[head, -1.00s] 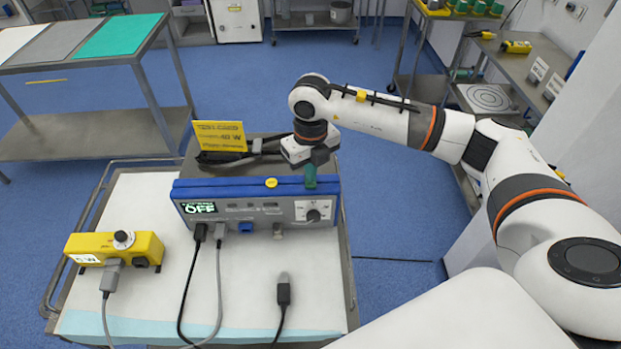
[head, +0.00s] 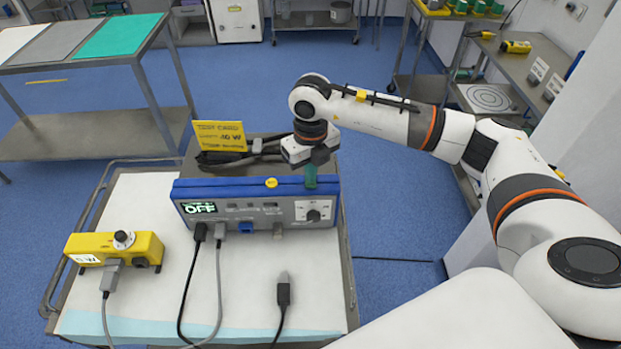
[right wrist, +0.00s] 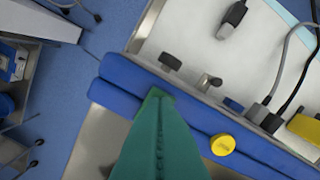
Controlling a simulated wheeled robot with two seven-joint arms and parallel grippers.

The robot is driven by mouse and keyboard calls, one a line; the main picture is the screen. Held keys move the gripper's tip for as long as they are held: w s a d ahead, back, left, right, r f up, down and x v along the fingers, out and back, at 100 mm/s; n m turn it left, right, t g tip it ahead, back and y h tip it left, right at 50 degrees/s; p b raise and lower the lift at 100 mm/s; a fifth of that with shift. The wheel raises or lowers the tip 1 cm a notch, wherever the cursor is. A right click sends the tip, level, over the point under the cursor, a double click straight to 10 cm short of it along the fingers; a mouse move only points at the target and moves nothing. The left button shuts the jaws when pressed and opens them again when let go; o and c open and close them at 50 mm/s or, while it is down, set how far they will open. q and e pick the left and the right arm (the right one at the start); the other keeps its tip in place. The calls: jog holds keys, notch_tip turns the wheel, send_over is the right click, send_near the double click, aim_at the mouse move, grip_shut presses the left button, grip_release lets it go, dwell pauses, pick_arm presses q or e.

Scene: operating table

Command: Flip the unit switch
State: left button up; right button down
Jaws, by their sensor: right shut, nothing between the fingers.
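The unit (head: 255,212) is a grey box with a blue lid edge on the trolley. Its display (head: 199,208) reads OFF. A dial (head: 313,215) is at the right of its front panel, with ports and plugs along the bottom. A round yellow button (head: 271,183) sits on the blue edge; it also shows in the right wrist view (right wrist: 222,144). I cannot tell for sure which part is the unit switch. My right gripper (head: 310,182) has green fingers, shut and empty, over the unit's right top edge. Its fingers (right wrist: 158,95) also reach the blue edge in the right wrist view; contact is unclear.
A yellow box with a knob (head: 115,247) stands at the trolley's left. A yellow test card (head: 219,136) stands behind the unit beside dark cables. A loose plug (head: 283,292) lies in front. The white sheet (head: 245,285) has free room around it.

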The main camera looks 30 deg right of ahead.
aim_at(311, 185)
jog(key=shift+f+b, duration=0.8)
jog(key=shift+f, duration=0.15)
dwell(0.5)
jog(key=shift+r, duration=0.15)
jog(key=shift+r+p, duration=2.05)
jog(key=shift+r, duration=1.4)
jog(key=shift+f, duration=0.1)
